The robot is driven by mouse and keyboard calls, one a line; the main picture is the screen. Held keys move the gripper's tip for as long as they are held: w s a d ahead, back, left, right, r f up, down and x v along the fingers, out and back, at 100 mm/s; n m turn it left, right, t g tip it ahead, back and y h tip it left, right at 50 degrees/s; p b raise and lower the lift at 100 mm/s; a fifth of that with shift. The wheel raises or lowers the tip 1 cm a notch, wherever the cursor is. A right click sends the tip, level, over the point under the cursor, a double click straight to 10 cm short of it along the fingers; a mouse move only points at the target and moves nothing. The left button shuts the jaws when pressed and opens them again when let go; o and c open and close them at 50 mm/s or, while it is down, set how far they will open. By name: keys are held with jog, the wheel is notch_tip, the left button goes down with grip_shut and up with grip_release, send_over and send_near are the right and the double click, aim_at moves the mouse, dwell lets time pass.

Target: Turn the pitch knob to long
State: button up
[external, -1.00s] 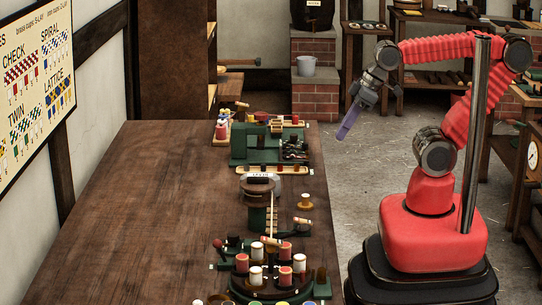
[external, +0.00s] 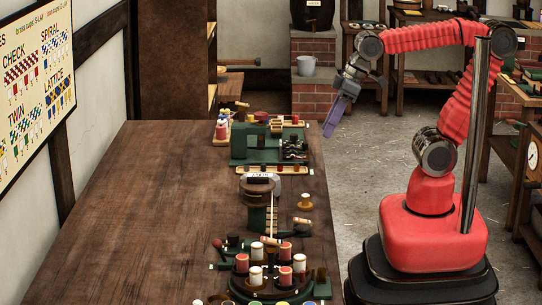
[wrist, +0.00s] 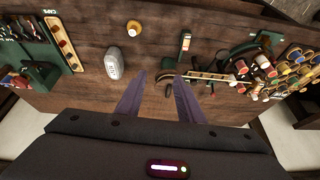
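My gripper (external: 331,128), with purple fingers, hangs in the air just right of the table's right edge. In the wrist view my gripper (wrist: 160,88) has its fingers apart with nothing between them. I cannot tell for certain which part is the pitch knob; no "long" marking is legible. A pale scale-like strip (wrist: 220,77) lies right of the fingers in the wrist view. Neither is touched by my gripper.
The green machine (external: 252,146) and a tray of caps (wrist: 64,44) stand at the table's far end. A ring of red and white bobbins (external: 285,250) is at the near end. The left of the table (external: 150,210) is clear.

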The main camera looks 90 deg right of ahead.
jog(key=shift+o, duration=1.2)
jog(key=w+a+r+g, duration=0.1)
jog(key=w+a, duration=0.2)
jog(key=w, duration=0.4)
jog(key=shift+w+m, duration=0.25)
jog(key=shift+m, duration=0.15)
jog(key=m+g, duration=0.2)
jog(key=g, duration=0.2)
send_over(233, 234)
notch_tip(233, 234, down, 12)
jog(key=shift+a+r, duration=0.25)
notch_tip(233, 234, down, 14)
jog(key=shift+d+r, duration=0.1)
jog(key=shift+c, duration=0.6)
jog(key=c, duration=0.9)
